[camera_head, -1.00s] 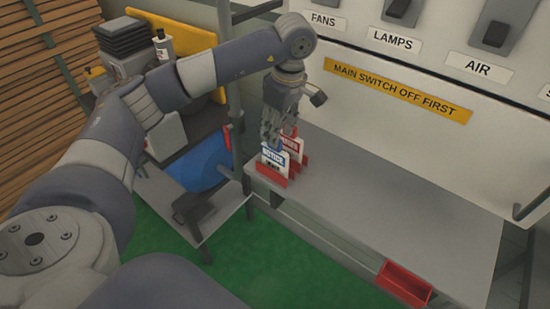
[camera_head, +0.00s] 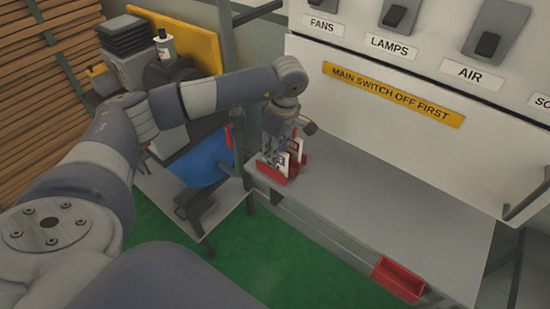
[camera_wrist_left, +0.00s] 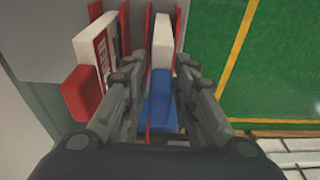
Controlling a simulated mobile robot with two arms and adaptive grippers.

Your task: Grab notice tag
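The blue-and-white notice tag (camera_wrist_left: 162,82) stands upright in a slot of the red rack (camera_head: 270,173) at the left end of the grey shelf. My left gripper (camera_head: 274,158) has come down over it from above. In the left wrist view the gripper's two fingers (camera_wrist_left: 162,112) are spread, one on each side of the tag, with small gaps still seen. In the head view the fingers hide much of the tag. A second tag, white with a red label (camera_wrist_left: 98,48), stands in the slot beside it, outside the fingers. My right gripper is not in view.
A small empty red bin (camera_head: 400,280) sits at the shelf's front right edge. The grey shelf (camera_head: 390,205) between is clear. Behind it is a panel with switches and a yellow "MAIN SWITCH OFF FIRST" sign (camera_head: 392,94). A dark post stands left of the rack.

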